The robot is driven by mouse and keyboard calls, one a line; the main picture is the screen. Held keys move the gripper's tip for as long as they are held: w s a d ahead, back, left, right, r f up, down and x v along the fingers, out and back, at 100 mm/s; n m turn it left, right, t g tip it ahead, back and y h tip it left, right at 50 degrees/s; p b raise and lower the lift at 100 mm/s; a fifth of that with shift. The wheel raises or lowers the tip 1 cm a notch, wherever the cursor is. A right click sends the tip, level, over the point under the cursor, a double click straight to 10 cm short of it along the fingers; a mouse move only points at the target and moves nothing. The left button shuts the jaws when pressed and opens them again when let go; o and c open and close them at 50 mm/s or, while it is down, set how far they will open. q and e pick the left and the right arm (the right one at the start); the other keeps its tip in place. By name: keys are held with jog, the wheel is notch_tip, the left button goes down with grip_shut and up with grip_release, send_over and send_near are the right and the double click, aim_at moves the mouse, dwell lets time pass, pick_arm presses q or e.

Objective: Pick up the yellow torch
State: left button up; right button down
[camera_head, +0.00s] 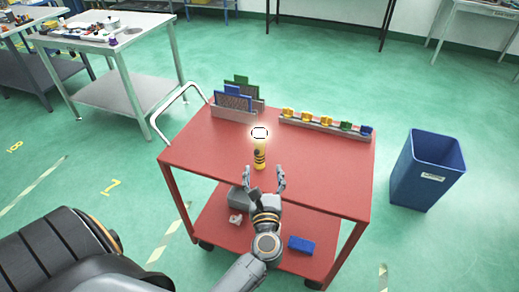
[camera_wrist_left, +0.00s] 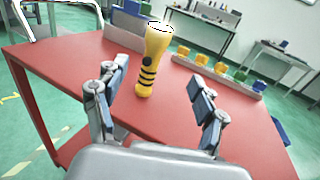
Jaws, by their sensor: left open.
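The yellow torch (camera_head: 260,157) stands upright on the red cart top, its wide lens end up. It has black bands, and in the left wrist view the torch (camera_wrist_left: 152,62) stands beyond and between the two fingers, nearer the left finger. My left gripper (camera_head: 265,178) is open and empty at the near edge of the cart top, just short of the torch. In the left wrist view its fingers (camera_wrist_left: 158,105) are spread apart. My right gripper is in neither view.
The red cart (camera_head: 320,183) carries a grey rack (camera_head: 234,113) with blue and green boards and a rail (camera_head: 325,126) of several coloured pieces at the back. A blue bin (camera_head: 427,172) stands right of the cart. The top around the torch is clear.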

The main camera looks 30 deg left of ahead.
aim_at(260, 146)
pick_arm(q)
jog(key=p+x, duration=0.2)
jog(key=x, duration=0.6)
jog(key=shift+w+a, duration=0.15)
jog(key=shift+a, duration=0.15)
jog(key=p+x, duration=0.1)
jog(key=x, duration=0.4)
jog(key=shift+a+f+p, duration=0.15)
jog(key=shift+a+p, duration=0.05)
jog(key=shift+p, duration=0.1)
jog(key=shift+c, duration=1.1)
jog(key=c, duration=1.1)
jog(key=shift+c, duration=0.5)
